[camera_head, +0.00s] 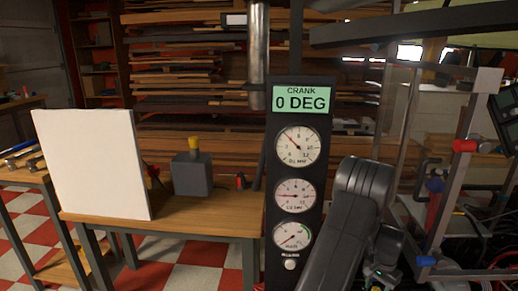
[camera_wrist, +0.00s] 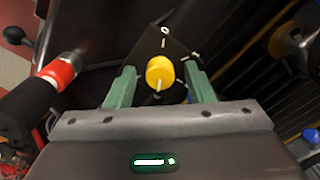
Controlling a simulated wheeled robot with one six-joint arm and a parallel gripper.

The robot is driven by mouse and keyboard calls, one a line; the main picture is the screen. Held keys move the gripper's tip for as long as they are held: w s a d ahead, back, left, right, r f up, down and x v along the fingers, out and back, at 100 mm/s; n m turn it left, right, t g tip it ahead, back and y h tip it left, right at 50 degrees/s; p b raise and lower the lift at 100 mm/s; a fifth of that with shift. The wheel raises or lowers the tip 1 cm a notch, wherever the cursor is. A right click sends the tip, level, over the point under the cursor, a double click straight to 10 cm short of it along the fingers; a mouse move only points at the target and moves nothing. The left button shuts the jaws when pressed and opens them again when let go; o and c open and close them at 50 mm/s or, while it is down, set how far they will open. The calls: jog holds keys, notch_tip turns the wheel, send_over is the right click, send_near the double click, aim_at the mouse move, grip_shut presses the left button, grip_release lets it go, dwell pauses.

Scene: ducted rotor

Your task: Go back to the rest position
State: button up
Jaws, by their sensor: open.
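My gripper (camera_wrist: 159,71) shows in the wrist view with its two green fingers spread apart and nothing clamped between them. A yellow knob (camera_wrist: 160,73) with a pale pointer line appears between the fingertips, on a dark plate (camera_wrist: 172,45) with white marks and a 0. I cannot tell how far the knob is from the fingertips. In the head view my dark arm rises at the lower right, in front of the stand, and the gripper's fingers cannot be made out there.
A gauge panel (camera_head: 271,190) stands mid-view, its display (camera_head: 302,99) reading CRANK 0 DEG. Left are a wooden bench (camera_head: 200,215), a white board (camera_head: 92,163) and a grey box (camera_head: 190,176). A metal frame with red (camera_head: 465,146) and blue fittings stands right. The wrist view shows a red-collared black handle (camera_wrist: 58,72).

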jog(key=shift+r+n, duration=0.1)
jog(key=shift+n, duration=0.6)
jog(key=shift+m, duration=0.3)
